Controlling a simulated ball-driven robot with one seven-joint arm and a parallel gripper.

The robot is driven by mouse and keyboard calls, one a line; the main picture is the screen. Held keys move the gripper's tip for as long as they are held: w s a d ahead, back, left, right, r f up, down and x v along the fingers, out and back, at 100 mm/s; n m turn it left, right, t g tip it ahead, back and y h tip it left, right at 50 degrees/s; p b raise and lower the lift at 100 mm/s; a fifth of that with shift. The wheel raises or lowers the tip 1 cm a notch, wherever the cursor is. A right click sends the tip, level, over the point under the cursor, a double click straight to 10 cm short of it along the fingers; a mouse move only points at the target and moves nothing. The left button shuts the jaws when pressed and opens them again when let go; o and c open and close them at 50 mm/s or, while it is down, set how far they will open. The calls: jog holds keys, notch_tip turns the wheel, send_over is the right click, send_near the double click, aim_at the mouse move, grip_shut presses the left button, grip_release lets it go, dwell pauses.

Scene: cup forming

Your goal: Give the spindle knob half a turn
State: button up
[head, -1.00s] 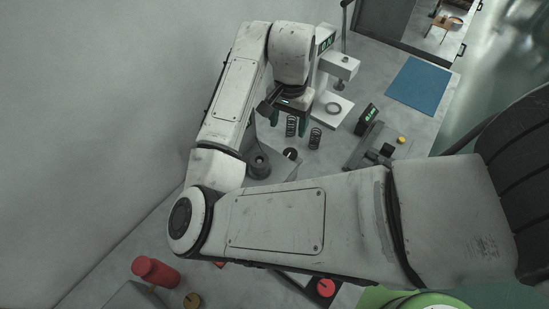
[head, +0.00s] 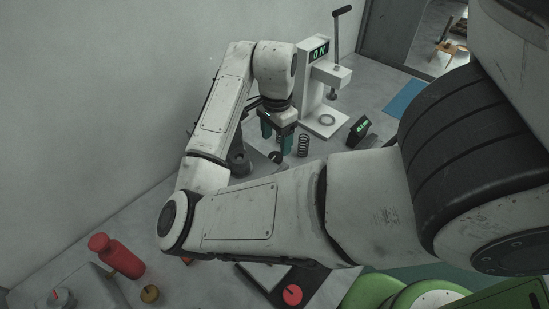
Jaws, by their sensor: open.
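A grey round knob with a red mark (head: 61,297) sits on a grey box at the bottom left of the head view. It is partly cut by the picture's lower edge. It could be the spindle knob, but I cannot tell for sure. My gripper (head: 277,141) is far from it, in the upper middle, beside the coil springs and in front of the test stand. Its green-tipped fingers point down and are apart. I see nothing between them. My arm hides part of the table.
A white test stand (head: 309,95) with a lever stands behind my gripper. A coil spring (head: 303,146) and a small display (head: 360,131) are nearby. A red cylinder-shaped thing (head: 118,258), a brass disc (head: 150,294) and a red disc (head: 292,295) lie at the front.

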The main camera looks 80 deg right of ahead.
aim_at(276, 155)
notch_tip(276, 155, down, 7)
jog(key=shift+f+b, duration=0.1)
jog(key=shift+b, duration=0.8)
jog(key=shift+c, duration=0.2)
jog(key=c, duration=1)
jog(key=shift+n, duration=0.3)
jog(key=shift+r+n+p, duration=0.25)
jog(key=shift+n+p, duration=0.95)
jog(key=shift+p, duration=0.05)
jog(key=shift+f+n+p, duration=0.1)
jog(key=shift+n+p, duration=0.9)
jog(key=shift+n, duration=0.5)
jog(key=shift+d, duration=0.1)
